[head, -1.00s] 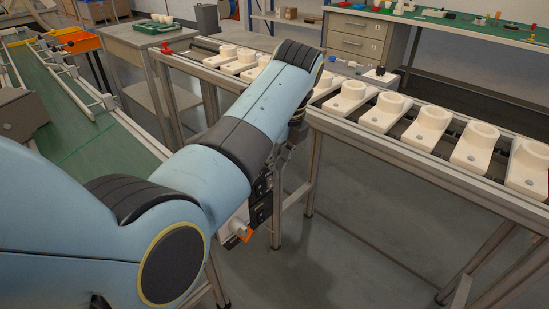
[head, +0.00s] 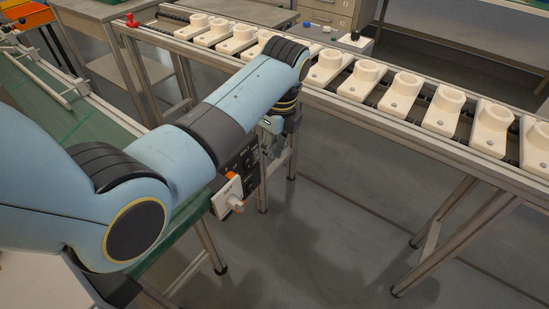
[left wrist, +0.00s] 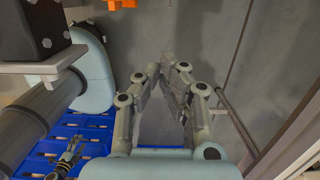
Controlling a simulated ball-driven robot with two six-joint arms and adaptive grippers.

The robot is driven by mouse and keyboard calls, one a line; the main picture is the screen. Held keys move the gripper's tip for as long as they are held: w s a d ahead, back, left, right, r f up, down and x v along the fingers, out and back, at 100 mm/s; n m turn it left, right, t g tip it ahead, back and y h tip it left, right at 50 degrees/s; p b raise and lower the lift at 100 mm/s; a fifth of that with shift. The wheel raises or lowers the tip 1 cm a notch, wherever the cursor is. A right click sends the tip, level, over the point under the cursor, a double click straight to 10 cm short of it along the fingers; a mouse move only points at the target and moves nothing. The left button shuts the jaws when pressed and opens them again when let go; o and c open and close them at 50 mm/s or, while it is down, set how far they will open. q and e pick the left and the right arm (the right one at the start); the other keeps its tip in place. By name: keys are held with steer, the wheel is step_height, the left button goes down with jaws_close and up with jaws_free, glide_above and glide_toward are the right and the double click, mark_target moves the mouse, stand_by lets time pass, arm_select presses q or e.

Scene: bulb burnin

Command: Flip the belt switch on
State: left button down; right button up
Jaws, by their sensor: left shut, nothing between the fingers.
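A small box with a white front plate (head: 226,196) and a pale projecting knob (head: 237,206) sits beside a dark panel, below my left forearm in the head view. It looks like the belt switch; its label and on/off position are too small to read. My left gripper is mostly hidden by my arm in the head view, with grey parts below the wrist (head: 274,134). In the left wrist view my left gripper (left wrist: 168,66) is shut and empty, with bare grey floor beyond its fingertips. An orange part (left wrist: 121,4) is cut off at that view's top edge.
A metal-framed conveyor (head: 345,107) with several white holders (head: 406,87) runs across behind my arm. A green belt (head: 45,105) lies at left. Blue slats (left wrist: 90,130) show at lower left in the wrist view. Open floor (head: 340,215) lies right of the switch box.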

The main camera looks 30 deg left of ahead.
mark_target(248, 163)
arm_select(q)
steer(key=a+f+b, duration=0.4)
steer(key=a+f, duration=0.1)
steer(key=f, duration=0.5)
steer(key=shift+w+f, duration=0.2)
steer(key=shift+f, duration=0.1)
stand_by(0.4)
steer(key=shift+a+f+p, duration=0.15)
steer(key=shift+a+p, duration=0.25)
steer(key=shift+p, duration=0.05)
